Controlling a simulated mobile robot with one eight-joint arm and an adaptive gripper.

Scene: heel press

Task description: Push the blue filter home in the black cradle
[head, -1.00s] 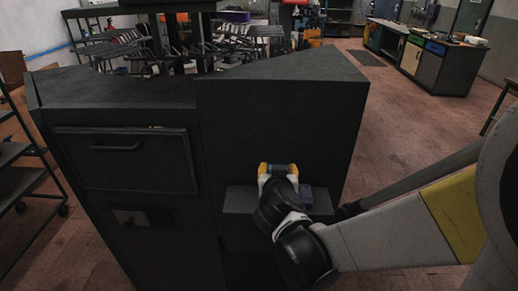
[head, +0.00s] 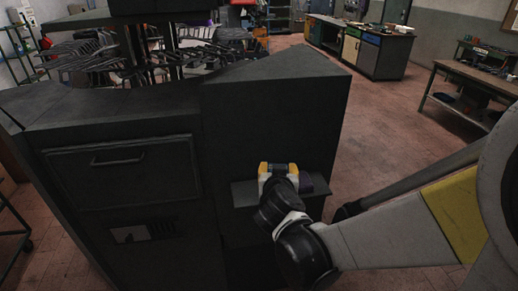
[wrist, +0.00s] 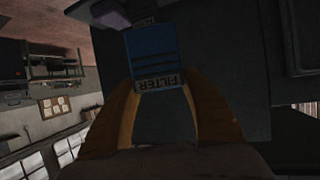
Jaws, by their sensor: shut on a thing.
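The blue filter (wrist: 152,50) is in the wrist view, with a pale label reading FILTER upside down at its near end. My gripper (wrist: 160,80) has its two orange fingers on either side of that labelled end and is shut on the filter. In the head view my gripper (head: 278,167) is at the small dark shelf (head: 245,194) on the front of the dark cabinet. I cannot make out the black cradle apart from the dark surfaces, and the filter's far end does not show clearly, so how deep it sits is not visible.
A purple block (head: 306,184) lies on the shelf just right of my gripper; it also shows at the top of the wrist view (wrist: 108,12). The dark cabinet (head: 265,120) stands close in front. Open floor (head: 400,130) lies to the right, with a workbench (head: 475,85) beyond.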

